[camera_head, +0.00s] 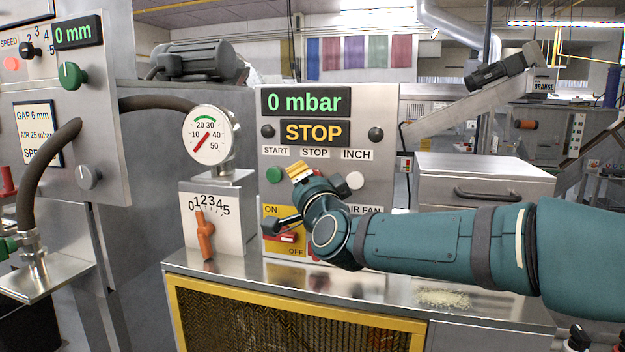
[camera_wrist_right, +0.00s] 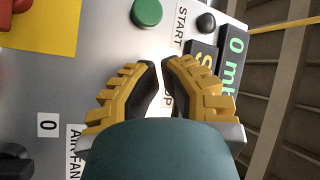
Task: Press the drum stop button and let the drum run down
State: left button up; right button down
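The control panel (camera_head: 385,115) stands ahead, with a green start button (camera_head: 274,174) at left and a white inch button (camera_head: 355,180) at right. Its stop label (camera_head: 314,153) sits between their labels; the stop button below is mostly or wholly hidden by my right gripper (camera_head: 298,172). Contact cannot be told. The displays read "0 mbar" (camera_head: 305,101) and "STOP" (camera_head: 314,132). My left gripper is out of view.
A pressure gauge (camera_head: 210,135) and an orange lever (camera_head: 205,236) on a numbered plate stand left of the panel. A steel ledge (camera_head: 400,290) with pale crumbs (camera_head: 443,298) runs beneath my right arm.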

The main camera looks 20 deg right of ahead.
jog(key=s+a, duration=0.1)
jog(key=s, duration=0.1)
jog(key=s+a, duration=0.1)
jog(key=s, duration=0.1)
jog(key=shift+a, duration=0.35)
dwell(0.6)
